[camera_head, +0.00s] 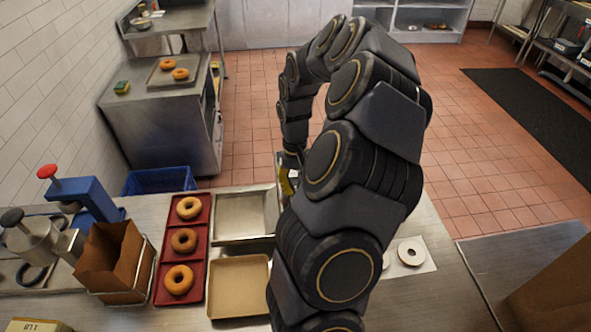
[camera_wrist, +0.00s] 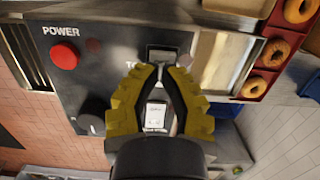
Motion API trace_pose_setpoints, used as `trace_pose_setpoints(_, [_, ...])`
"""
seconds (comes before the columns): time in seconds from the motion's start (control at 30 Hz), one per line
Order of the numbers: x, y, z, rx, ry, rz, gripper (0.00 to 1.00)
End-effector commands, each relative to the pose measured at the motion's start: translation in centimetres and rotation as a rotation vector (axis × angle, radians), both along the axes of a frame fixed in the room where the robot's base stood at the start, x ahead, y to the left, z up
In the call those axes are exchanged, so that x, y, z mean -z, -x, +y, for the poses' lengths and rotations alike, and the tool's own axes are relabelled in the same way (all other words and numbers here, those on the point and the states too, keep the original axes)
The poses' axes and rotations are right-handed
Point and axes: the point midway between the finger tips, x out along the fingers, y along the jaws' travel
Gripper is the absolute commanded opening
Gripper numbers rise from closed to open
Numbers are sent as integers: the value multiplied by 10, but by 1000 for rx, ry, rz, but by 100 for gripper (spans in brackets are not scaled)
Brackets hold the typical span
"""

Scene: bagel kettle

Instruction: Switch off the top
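In the wrist view a dark control panel (camera_wrist: 95,75) carries a red POWER button (camera_wrist: 64,56) and a black knob (camera_wrist: 92,117). A label beginning "TO" is partly covered by my gripper. A switch (camera_wrist: 162,54) sits just beyond the fingertips. A second, pale rocker switch (camera_wrist: 155,115) shows in the gap between the fingers. My gripper (camera_wrist: 162,72) has yellow and black fingers that converge at the tips, and it appears shut with nothing held. Whether the tips touch the upper switch is unclear. In the head view, my arm hides the panel and most of the gripper.
A red tray (camera_head: 196,221) with bagels, a metal tray (camera_head: 240,238) and a tan tray (camera_head: 212,285) lie left of my arm. A paper bag (camera_head: 112,262) stands farther left. A white sheet with a bagel (camera_head: 411,253) lies to the right.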

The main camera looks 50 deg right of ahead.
Motion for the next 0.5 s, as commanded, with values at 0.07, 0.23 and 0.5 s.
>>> trace_pose_setpoints(0.07, [4,1,1,-1,-1,1,0])
trace_pose_setpoints(0.23, [5,1,1,-1,-1,1,0])
trace_pose_setpoints(0.5, [8,2,2,-1,-2,3,0])
